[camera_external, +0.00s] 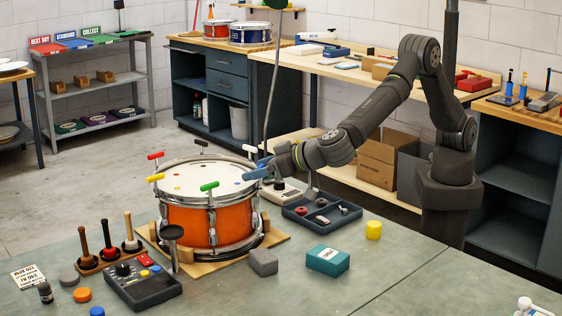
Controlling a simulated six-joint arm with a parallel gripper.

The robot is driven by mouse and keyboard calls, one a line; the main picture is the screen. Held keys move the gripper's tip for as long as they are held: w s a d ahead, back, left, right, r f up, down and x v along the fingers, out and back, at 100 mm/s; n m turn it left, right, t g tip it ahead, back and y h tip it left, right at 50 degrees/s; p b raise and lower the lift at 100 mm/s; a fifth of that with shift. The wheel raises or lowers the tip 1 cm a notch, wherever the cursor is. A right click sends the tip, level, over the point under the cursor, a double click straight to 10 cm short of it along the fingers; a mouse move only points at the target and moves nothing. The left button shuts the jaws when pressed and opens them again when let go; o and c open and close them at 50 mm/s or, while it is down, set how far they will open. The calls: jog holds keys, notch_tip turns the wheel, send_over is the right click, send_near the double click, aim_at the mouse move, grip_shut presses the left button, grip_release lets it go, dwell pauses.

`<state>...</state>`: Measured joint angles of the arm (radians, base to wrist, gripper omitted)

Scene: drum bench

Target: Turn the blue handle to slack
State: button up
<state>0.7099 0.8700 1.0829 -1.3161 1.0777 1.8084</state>
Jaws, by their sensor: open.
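An orange drum (186,222) with a white head and a chrome rim stands on a wooden base on the green bench. T-shaped handles with coloured grips stand around its rim. The blue handle (255,174) is at the drum's right edge, directly at my gripper (264,168). My gripper reaches in from the right, low over the rim, with its jaws open. The fingers are small here and partly merge with the handle, so I cannot tell whether they touch it. The handle's lower part is hidden or too small to make out.
Red (155,156), black (201,143), yellow (156,178) and green (209,186) handles stand close by on the rim. A dark parts tray (336,221), a teal box (328,261), a grey block (263,262) and a control box (146,290) surround the drum. The bench's right front is mostly clear.

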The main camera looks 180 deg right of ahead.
jog(key=shift+d, duration=0.2)
jog(key=shift+c, duration=0.2)
jog(key=c, duration=1)
jog(key=shift+o, duration=0.2)
jog(key=shift+n+t, duration=0.3)
jog(key=shift+t, duration=0.1)
jog(key=shift+o, duration=0.2)
jog(key=n+t, duration=0.4)
jog(key=t, duration=0.1)
jog(key=shift+s+h, duration=0.15)
jog(key=shift+h, duration=0.15)
jog(key=shift+f+n+t+y, duration=0.1)
jog(key=shift+n+t+y, duration=0.3)
jog(key=shift+n+t, duration=1.2)
jog(key=shift+n+t+y, duration=0.4)
jog(key=shift+n+t, duration=0.3)
